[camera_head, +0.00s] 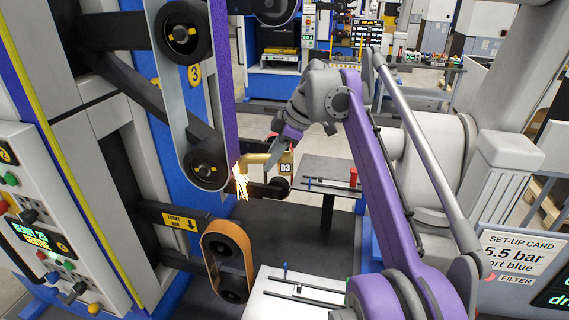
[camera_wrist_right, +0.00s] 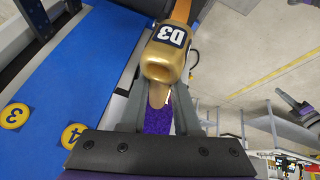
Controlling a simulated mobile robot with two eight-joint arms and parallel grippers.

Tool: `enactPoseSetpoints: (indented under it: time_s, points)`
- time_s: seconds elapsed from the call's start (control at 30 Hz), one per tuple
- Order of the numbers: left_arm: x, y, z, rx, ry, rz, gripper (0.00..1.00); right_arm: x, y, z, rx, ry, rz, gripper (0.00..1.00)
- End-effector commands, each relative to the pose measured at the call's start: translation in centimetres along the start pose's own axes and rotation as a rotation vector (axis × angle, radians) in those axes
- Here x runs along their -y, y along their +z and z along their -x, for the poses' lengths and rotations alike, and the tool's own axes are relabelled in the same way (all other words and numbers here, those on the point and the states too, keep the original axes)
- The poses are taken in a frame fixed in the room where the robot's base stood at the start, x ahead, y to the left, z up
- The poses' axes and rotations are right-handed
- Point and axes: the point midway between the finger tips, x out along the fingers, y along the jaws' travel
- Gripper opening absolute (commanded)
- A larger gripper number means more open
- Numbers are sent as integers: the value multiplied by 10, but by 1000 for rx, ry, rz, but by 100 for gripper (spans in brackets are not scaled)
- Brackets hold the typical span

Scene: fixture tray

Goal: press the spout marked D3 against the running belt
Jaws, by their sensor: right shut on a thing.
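My right gripper (camera_head: 277,150) is shut on the gold spout marked D3 (camera_head: 286,167). The spout touches, or nearly touches, the purple belt (camera_head: 224,90) near its lower roller (camera_head: 206,170), and bright sparks (camera_head: 241,182) spray down there. In the right wrist view the spout (camera_wrist_right: 163,60) sits between the fingers of my right gripper (camera_wrist_right: 160,88), its dark D3 label toward the camera. A purple textured strip (camera_wrist_right: 160,118), likely the belt, shows between the fingers. The exact contact point is partly hidden. My left gripper is not in view.
A second, orange belt unit (camera_head: 228,262) stands below the purple one. A small table (camera_head: 325,173) with a red cylinder (camera_head: 353,177) is behind the spout. A light worktop (camera_head: 290,300) is in front. A control panel (camera_head: 38,235) stands at left.

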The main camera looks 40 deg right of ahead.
Motion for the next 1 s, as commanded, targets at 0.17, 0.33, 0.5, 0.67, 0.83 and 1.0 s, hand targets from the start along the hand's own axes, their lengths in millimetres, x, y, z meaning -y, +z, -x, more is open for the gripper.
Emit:
enactPoseSetpoints:
  time_s: [0.17, 0.33, 0.5, 0.67, 0.83, 1.0]
  points:
    - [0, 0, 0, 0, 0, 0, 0, 0, -3, -1, -8, 0, 0, 0]
    - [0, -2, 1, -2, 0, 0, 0, 0, -4, 0, -9, 0, 0, 0]
    - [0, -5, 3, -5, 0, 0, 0, 0, -4, 0, -9, 0, 1, 0]
    - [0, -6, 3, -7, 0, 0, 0, 0, -3, 0, -8, 0, 0, 0]
    - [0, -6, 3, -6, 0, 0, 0, 0, -3, -1, -8, 0, 0, 0]
    - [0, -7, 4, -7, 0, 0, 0, 0, -3, 0, -8, 0, 0, 0]
